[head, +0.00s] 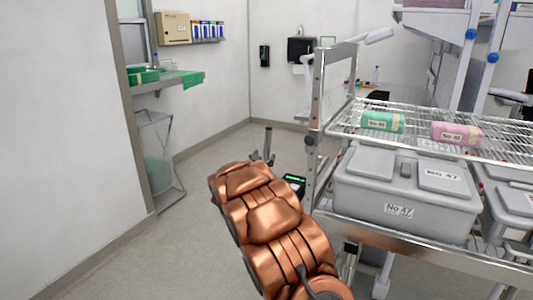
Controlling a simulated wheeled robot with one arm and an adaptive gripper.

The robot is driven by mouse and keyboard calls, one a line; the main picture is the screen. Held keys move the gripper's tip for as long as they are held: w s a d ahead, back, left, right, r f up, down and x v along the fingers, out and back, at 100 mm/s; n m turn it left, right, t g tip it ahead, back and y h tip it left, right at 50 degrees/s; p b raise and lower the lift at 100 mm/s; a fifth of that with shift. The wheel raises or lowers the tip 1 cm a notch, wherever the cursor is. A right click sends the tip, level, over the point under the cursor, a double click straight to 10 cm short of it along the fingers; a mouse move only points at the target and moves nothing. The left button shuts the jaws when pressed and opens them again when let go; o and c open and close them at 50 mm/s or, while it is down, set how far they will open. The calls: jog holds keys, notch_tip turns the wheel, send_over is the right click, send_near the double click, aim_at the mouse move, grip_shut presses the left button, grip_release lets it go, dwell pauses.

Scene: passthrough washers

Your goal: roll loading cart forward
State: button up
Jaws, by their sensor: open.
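The loading cart (314,122) stands at the right, a metal frame with upright posts. Its upper wire shelf (416,144) bears a green bundle (382,121) and a pink bundle (456,134). Below sits a grey lidded bin (404,205) labelled No 47, with part of a second grey bin (510,205) beside it. My copper arm reaches forward left of the cart. My gripper (262,155) is open and shows beyond the arm, left of the cart's near post, apart from it in the picture. The arm hides much of the gripper and the cart's lower left corner.
A wall shelf (168,83) with green items is at the left, above a clear-sided bin (158,150). Wall dispensers (300,50) and white equipment (440,22) stand at the back. Grey floor (180,230) is open left of my arm.

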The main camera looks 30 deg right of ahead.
aim_at(265, 155)
jog(key=shift+p+x, duration=0.4)
jog(key=shift+x, duration=1.7)
jog(key=shift+f, duration=0.1)
jog(key=shift+c, duration=0.5)
grip_shut()
